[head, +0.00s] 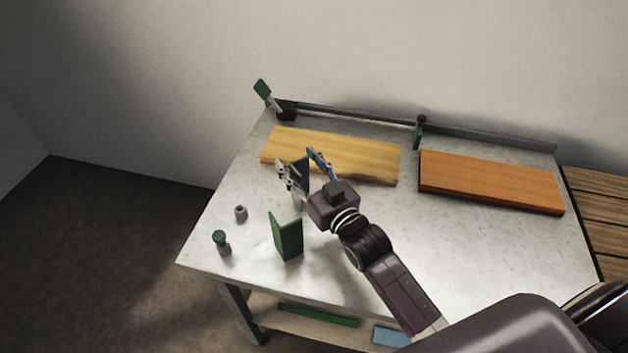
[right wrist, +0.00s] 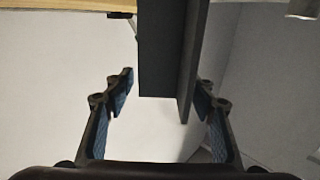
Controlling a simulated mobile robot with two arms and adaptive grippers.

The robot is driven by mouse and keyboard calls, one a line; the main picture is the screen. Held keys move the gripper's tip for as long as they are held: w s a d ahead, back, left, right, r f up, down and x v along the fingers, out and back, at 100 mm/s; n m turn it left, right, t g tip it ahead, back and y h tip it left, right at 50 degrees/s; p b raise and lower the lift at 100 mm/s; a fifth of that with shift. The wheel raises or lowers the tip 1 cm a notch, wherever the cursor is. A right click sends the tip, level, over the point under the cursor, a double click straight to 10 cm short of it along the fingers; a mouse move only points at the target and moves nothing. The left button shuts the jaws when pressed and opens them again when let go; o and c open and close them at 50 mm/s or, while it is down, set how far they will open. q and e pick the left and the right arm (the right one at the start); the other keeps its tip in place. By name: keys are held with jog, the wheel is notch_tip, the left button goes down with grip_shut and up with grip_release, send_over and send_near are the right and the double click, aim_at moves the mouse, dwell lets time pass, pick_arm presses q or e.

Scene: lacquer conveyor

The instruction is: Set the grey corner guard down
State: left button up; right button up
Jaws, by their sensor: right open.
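The grey corner guard (head: 301,174), a dark upright folded plate, is at the near edge of the yellow wood board (head: 350,158) on the table's left half. It also fills the top middle of the right wrist view (right wrist: 160,50). My right gripper (head: 300,165) is open, with one finger on each side of the guard. In the right wrist view gaps show between the fingers (right wrist: 165,92) and the guard. Whether the guard's lower edge touches the tabletop is hard to tell. My left gripper is not in view.
A green corner guard (head: 287,238) stands near the front. A grey cylinder (head: 241,212) and a green-topped piece (head: 221,241) stand at left. An orange-brown board (head: 490,182) lies at right. A rail (head: 350,115) with green-handled clamps (head: 419,131) runs along the back. The middle right is bare.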

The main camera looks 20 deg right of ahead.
jog(key=s+d+b, duration=0.1)
jog(key=s, duration=0.8)
jog(key=shift+d, duration=0.4)
jog(key=shift+r, duration=0.1)
